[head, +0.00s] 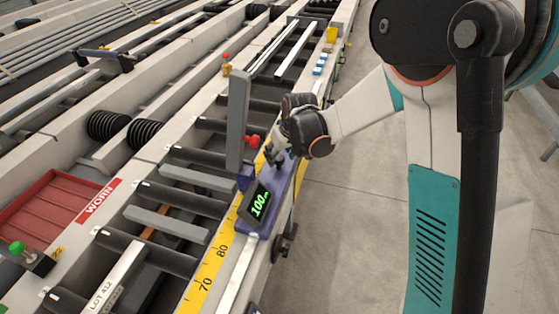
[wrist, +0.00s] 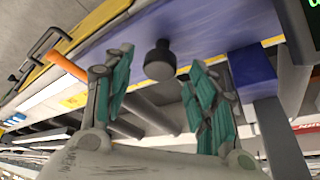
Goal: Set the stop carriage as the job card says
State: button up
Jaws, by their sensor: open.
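The stop carriage (head: 283,190) is a purple block on the rail, with a dark display (head: 258,204) reading 100 in green and an upright grey stop plate (head: 238,120) at its left. A red knob (head: 252,141) sticks out by the plate. My gripper (head: 277,158) is over the carriage's top. In the wrist view the gripper (wrist: 162,70) is open, its teal fingers on either side of a black knob (wrist: 159,60) on the purple carriage, with gaps on both sides. No readable job card shows.
A yellow scale (head: 215,262) marked 70 and 80 runs along the rail. Rollers and grey bars (head: 167,223) lie left of it, one labelled LOT 412. A red tray (head: 58,215) marked WORN is at the left. An orange handle (wrist: 67,66) shows in the wrist view. Floor at right is clear.

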jog(key=shift+x, duration=1.05)
grip_shut()
jog(key=w+d, duration=0.1)
jog(key=w, duration=0.2)
jog(key=w+d, duration=0.1)
jog(key=w, duration=0.2)
jog(key=w+d, duration=0.1)
jog(key=w, duration=0.2)
jog(key=shift+w+d, duration=0.2)
jog(key=shift+d, duration=0.2)
grip_release()
jog(key=shift+s, duration=0.1)
jog(key=v, duration=1.2)
